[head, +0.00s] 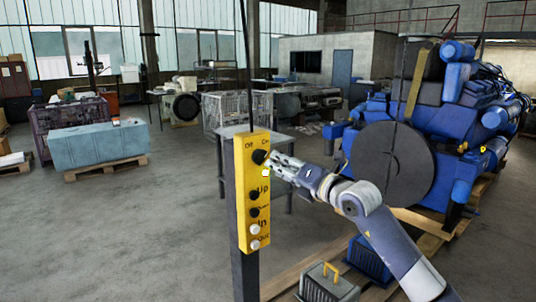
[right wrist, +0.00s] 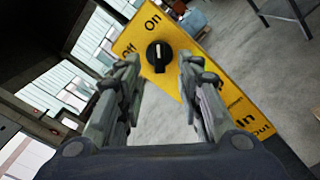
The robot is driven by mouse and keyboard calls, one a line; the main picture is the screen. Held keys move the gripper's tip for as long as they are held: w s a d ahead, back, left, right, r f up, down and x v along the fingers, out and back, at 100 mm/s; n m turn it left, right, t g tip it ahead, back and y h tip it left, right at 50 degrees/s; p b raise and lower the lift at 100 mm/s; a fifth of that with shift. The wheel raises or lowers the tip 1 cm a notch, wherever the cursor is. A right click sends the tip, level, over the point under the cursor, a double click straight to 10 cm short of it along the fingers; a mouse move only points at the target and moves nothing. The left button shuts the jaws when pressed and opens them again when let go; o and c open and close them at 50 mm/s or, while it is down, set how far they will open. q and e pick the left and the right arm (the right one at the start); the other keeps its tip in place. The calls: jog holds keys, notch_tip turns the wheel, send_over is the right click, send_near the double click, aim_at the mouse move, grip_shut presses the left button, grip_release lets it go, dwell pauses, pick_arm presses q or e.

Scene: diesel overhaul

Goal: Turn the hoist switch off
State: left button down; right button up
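The hoist switch is a round black knob (head: 259,157) at the top of a yellow control box (head: 258,225), below the labels Off and On. In the right wrist view the knob (right wrist: 159,56) has a white mark that points roughly towards On. My right gripper (head: 270,160) is at the knob from the right in the head view. In the right wrist view the right gripper (right wrist: 159,62) is open, its fingers apart on either side of the knob, with visible gaps. My left gripper is not in view.
The box is on a dark post (head: 242,270) and has several more buttons below the knob. A blue engine (head: 455,100) stands on a pallet at the right. A grey table (head: 280,150) stands behind the box. The floor at the left front is clear.

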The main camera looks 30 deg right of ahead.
aim_at(264, 158)
jog(key=w, duration=0.1)
jog(key=w+p, duration=0.1)
jog(key=w, duration=0.1)
jog(key=w+p, duration=0.1)
jog(key=w, duration=0.1)
jog(key=shift+a+r, duration=0.15)
jog(key=shift+a, duration=0.1)
jog(key=shift+w+p, duration=0.3)
jog(key=shift+w, duration=0.2)
jog(key=shift+a, duration=0.1)
jog(key=shift+c, duration=0.5)
jog(key=shift+f, duration=0.2)
grip_shut()
